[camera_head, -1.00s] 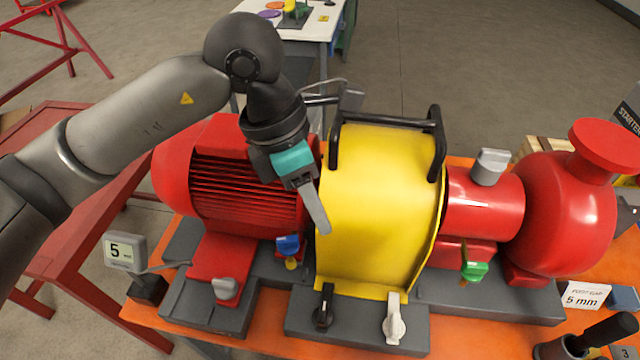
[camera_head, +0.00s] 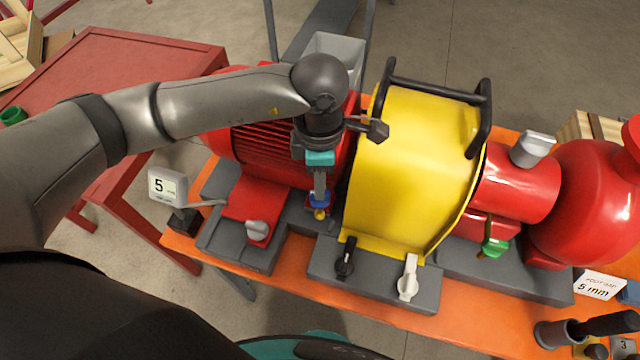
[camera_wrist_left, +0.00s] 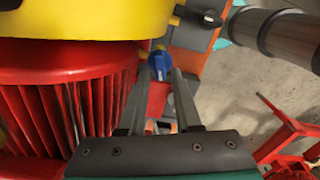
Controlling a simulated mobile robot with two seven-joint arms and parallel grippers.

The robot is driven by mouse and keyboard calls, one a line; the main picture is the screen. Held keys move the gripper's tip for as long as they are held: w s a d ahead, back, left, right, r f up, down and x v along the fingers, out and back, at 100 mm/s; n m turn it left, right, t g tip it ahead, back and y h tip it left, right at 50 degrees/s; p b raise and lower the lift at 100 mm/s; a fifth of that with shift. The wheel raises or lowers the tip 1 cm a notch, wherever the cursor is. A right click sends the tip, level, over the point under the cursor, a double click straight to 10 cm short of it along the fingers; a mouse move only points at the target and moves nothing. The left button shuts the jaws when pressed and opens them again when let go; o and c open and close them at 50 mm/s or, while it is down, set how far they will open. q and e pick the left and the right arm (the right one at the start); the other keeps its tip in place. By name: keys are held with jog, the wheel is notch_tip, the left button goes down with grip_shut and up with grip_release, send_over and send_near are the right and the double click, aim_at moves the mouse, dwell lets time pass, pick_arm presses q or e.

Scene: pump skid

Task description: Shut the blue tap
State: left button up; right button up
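The blue tap (camera_head: 321,198) sits low between the red motor and the yellow guard, above a small brass-coloured part. My left gripper (camera_head: 319,187) points down at it from above and partly covers it in the head view. In the left wrist view the blue tap (camera_wrist_left: 160,66) shows between the tips of the two fingers of my left gripper (camera_wrist_left: 160,78), which stand apart on either side of it. I cannot tell whether the fingers touch the tap. My right gripper is not in view.
The red motor (camera_head: 262,150) and yellow guard (camera_head: 405,165) with black handles flank the tap closely. A black tap (camera_head: 345,258), a white tap (camera_head: 408,280), a grey tap (camera_head: 257,230) and a green tap (camera_head: 494,247) are nearby. A display (camera_head: 168,187) reads 5.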

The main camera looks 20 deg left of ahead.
pick_arm(q)
jog(key=shift+f, duration=1.7)
grip_shut()
